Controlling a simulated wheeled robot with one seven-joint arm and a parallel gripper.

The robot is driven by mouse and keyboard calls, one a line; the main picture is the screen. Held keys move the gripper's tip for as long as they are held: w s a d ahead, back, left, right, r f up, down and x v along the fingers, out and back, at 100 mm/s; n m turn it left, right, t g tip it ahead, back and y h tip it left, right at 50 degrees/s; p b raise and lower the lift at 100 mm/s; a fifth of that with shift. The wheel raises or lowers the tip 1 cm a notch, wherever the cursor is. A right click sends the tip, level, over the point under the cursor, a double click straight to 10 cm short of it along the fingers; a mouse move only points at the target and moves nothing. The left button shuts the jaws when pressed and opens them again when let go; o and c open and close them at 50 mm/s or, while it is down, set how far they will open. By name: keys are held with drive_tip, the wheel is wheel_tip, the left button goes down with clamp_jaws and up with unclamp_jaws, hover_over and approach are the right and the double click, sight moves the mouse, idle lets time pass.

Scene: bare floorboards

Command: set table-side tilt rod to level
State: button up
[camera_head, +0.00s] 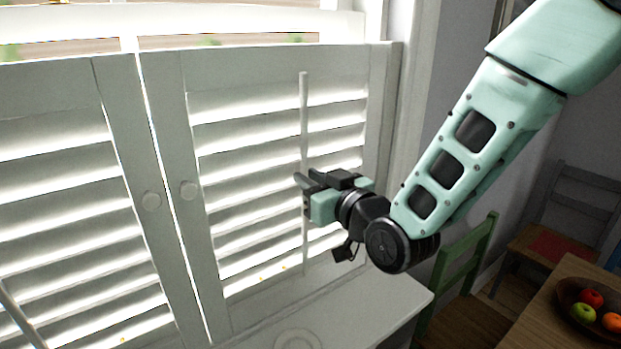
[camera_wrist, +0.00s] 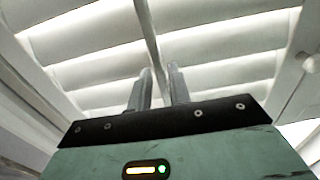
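The table-side tilt rod (camera_head: 304,120) is a thin white upright bar on the front of the right shutter panel (camera_head: 225,85). The panel's white slats (camera_head: 245,180) are tilted, with bright light between them. My gripper (camera_head: 299,181) is at about the rod's mid-height, pointing at the panel. In the wrist view the rod (camera_wrist: 148,30) runs down to between the two fingertips (camera_wrist: 160,70). The fingers stand apart with a narrow gap around the rod; I see no clear grip on it. The gripper hides part of the rod in the head view.
The left shutter panel (camera_head: 120,130) has its own tilt rod (camera_head: 22,318) at lower left. A white sill (camera_head: 350,300) lies below. A green chair (camera_head: 470,265) and a table (camera_head: 545,310) with a fruit bowl (camera_head: 572,291) stand right.

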clamp_jaws()
wheel_tip(320, 180, down, 3)
drive_tip(key=b, duration=0.4)
drive_tip(key=shift+o, duration=2.2)
unclamp_jaws()
drive_tip(key=shift+s+d, duration=0.1)
